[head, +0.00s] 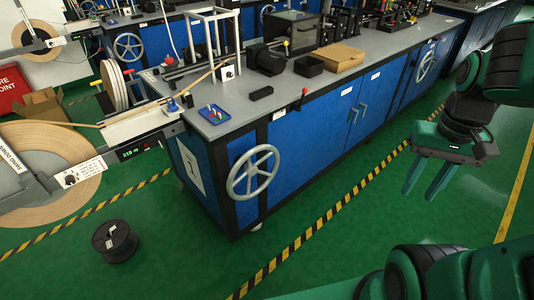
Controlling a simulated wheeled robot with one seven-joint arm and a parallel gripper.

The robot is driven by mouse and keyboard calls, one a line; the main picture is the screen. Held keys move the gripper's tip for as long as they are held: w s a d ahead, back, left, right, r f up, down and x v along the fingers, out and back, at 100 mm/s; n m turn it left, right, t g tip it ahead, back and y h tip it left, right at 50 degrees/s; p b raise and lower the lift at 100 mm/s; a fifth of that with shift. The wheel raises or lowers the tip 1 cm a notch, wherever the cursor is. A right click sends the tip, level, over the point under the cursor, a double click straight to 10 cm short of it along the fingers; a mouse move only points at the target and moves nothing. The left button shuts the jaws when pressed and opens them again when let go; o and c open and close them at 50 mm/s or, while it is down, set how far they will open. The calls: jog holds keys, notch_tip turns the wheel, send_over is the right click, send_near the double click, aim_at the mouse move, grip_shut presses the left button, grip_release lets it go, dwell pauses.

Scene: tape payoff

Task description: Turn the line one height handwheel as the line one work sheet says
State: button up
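A grey spoked handwheel (252,172) is mounted on the near corner of the blue bench's front. Its line label is not readable. A white sheet (189,163) with a dark mark is on the bench's left end; I cannot read it. No readable work sheet is in view. My gripper (419,194) hangs over the floor at the right, well away from this wheel. Its two green fingers are apart with nothing between them. A second handwheel (128,46) is on the back bench and a third (427,64) is farther right on the front bench.
A large tape reel (45,165) with a lit display (131,153) stands at the left. A black spool (115,241) lies on the floor near it. A red-knobbed lever (303,93) sticks out at the bench edge. Green floor is clear before the bench, crossed by striped tape (330,217).

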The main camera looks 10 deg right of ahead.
jog(key=w+a+f+n+y, duration=0.2)
jog(key=w+f, duration=0.7)
jog(key=w, duration=0.3)
jog(key=m+t+y, duration=1)
jog(key=m+t, duration=0.3)
jog(key=m, duration=0.1)
send_near(263, 173)
jog(key=x, duration=1.1)
jog(key=shift+f, duration=0.1)
jog(key=shift+c, duration=0.3)
grip_shut()
